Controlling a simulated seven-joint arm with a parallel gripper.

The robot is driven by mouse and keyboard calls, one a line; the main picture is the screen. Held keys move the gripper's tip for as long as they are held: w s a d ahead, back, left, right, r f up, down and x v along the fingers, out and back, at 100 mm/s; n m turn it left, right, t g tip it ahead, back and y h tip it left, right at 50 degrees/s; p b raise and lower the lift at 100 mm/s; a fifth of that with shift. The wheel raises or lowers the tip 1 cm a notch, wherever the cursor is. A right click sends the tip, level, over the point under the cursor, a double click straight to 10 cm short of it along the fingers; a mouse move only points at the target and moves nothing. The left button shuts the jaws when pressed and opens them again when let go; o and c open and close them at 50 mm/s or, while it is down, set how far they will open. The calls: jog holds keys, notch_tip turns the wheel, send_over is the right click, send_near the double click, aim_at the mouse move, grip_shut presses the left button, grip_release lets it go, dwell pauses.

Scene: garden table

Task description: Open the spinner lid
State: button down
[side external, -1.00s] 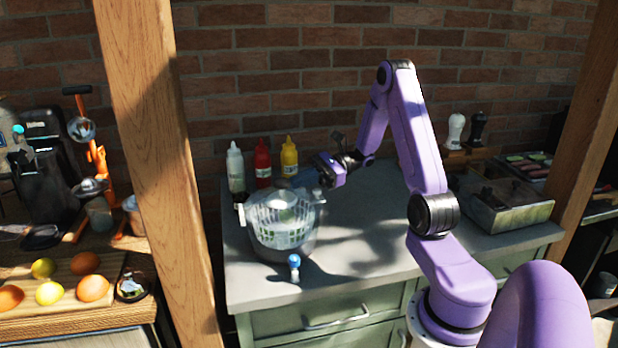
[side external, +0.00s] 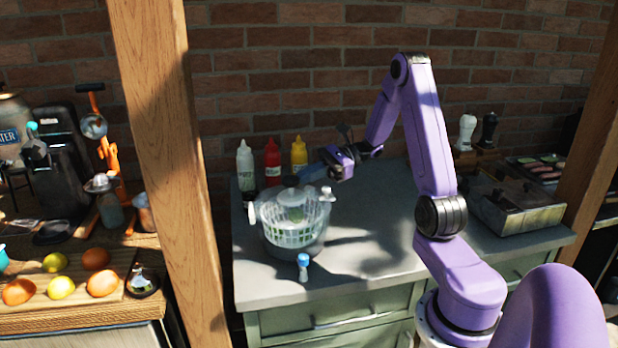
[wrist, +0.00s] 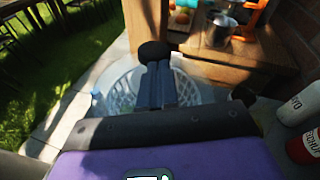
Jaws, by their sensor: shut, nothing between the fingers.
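The salad spinner (side external: 293,222) stands on the grey counter, a clear bowl with a white slotted basket inside. Its top is see-through, so I cannot tell exactly how the lid sits. A dark round knob (side external: 290,181) shows above it; it also shows in the wrist view (wrist: 153,50). My gripper (side external: 308,179) reaches over the spinner from the right. Its blue-grey fingers (wrist: 160,85) are shut together with nothing between them, and their tips are at or very near the knob. I cannot tell if they touch it. The fingers and wrist hide part of the spinner in the wrist view.
White, red and yellow squeeze bottles (side external: 272,162) stand close behind the spinner. A small blue-topped item (side external: 303,266) is at its front. A wooden post (side external: 165,160) rises on the left. The counter (side external: 375,225) right of the spinner is clear.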

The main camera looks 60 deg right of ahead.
aim_at(285, 193)
jog(key=shift+r, duration=0.15)
jog(key=shift+w+a+r+g+h, duration=0.3)
jog(key=shift+r+g+h, duration=0.15)
jog(key=shift+r, duration=0.2)
jog(key=w+a+r+m+g+h, duration=0.1)
jog(key=w+a+r+g+h, duration=0.5)
jog(key=w+a, duration=0.3)
jog(key=shift+w+a+r+m+h, duration=0.25)
jog(key=shift+r+m+h, duration=0.15)
jog(key=shift+r+h, duration=0.45)
notch_tip(285, 193, up, 10)
jog(key=w+d, duration=0.1)
jog(key=d, duration=0.1)
jog(key=shift+d+f, duration=0.15)
jog(key=shift+d, duration=0.15)
